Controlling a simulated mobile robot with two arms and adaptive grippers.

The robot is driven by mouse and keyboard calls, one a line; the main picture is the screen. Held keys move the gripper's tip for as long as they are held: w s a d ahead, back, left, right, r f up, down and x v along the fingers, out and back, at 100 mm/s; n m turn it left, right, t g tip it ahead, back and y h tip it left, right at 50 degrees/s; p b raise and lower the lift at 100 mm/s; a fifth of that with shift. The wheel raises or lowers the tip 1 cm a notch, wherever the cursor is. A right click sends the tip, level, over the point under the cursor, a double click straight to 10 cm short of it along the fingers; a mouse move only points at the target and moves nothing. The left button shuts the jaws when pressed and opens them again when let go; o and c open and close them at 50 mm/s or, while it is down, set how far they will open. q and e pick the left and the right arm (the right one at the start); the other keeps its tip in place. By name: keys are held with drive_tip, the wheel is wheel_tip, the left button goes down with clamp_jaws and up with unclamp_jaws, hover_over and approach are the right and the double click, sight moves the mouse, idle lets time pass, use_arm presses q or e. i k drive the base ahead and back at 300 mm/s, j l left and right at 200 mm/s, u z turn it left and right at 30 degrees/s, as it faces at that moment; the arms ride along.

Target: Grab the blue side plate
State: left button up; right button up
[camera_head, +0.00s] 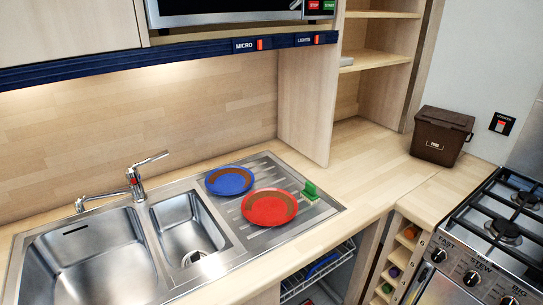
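The blue side plate (229,181) lies on the ribbed metal drainer, at its back left. A brown patch shows on its upper surface. A larger red plate (269,207) lies just in front and to the right of it, also with a brown patch; their rims look very close, and I cannot tell if they touch. Neither of my grippers shows in the head view.
The sink (95,258) and its tap (134,184) are left of the plates. A brown bin (441,135) and gas hob (506,228) are at right. A cupboard and microwave (232,12) overhang the counter.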

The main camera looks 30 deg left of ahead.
sight(231, 180)
drive_tip(key=u, duration=1.35)
